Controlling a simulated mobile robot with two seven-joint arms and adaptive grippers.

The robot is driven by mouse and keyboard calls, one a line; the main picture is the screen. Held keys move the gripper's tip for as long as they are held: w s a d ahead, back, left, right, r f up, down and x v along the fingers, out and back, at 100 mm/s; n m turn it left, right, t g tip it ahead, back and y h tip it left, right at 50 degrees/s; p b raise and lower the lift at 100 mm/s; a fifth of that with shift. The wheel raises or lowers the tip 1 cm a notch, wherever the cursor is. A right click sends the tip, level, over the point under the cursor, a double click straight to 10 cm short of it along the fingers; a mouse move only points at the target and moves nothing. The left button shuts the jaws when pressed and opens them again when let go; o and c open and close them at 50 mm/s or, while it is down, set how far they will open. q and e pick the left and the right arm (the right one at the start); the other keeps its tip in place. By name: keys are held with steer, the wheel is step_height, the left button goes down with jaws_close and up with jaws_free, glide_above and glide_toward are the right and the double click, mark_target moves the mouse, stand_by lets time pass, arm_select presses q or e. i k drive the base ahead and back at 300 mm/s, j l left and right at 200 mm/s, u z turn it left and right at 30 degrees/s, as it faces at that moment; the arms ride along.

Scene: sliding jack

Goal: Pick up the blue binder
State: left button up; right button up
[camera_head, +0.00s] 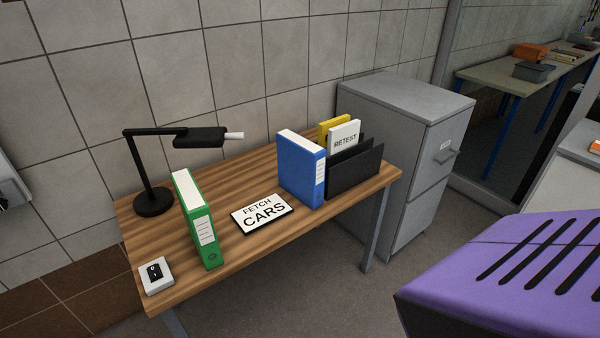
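The blue binder (297,166) stands upright on the wooden desk (240,254), towards its right end. Its pale label spine faces the front right. It stands just left of a black file holder (356,173), and I cannot tell whether they touch. Neither of my grippers is in the head view, so nothing is seen holding the binder.
A green binder (196,220) stands at the desk's left front. A black lamp (153,200) and a switch box (156,275) are at left. A grey cabinet (408,115) stands right; a purple slotted object (510,265) fills the lower right.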

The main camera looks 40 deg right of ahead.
mark_target(301, 162)
steer(key=l+z, duration=0.15)
steer(key=z, duration=1.35)
steer(key=i+j, duration=0.05)
